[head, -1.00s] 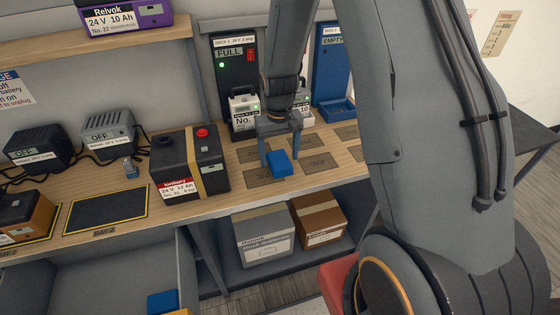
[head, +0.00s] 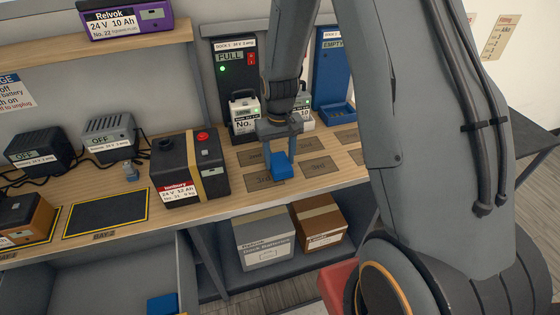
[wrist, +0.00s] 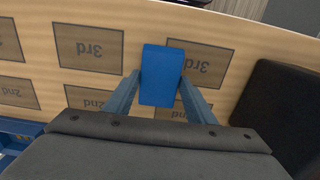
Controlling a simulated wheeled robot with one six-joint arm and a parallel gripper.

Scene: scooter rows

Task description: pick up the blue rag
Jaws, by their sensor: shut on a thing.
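The blue rag (head: 281,164) looks like a small, plain blue block, held between the two blue fingers of my gripper (head: 280,152). In the wrist view, the rag (wrist: 161,75) sits between the fingertips of my gripper (wrist: 160,84), with one finger along each side. My gripper is shut on it, over the wooden bench (head: 225,198) at the marked squares. I cannot tell whether the rag's underside touches the bench.
A black battery (head: 188,168) with a yellow strap stands left of my gripper. Docks with batteries stand behind it, one marked FULL (head: 235,85). Chargers (head: 110,135) are at the left. Boxes (head: 264,240) sit on the shelf below. Another blue item (head: 162,304) lies lower left.

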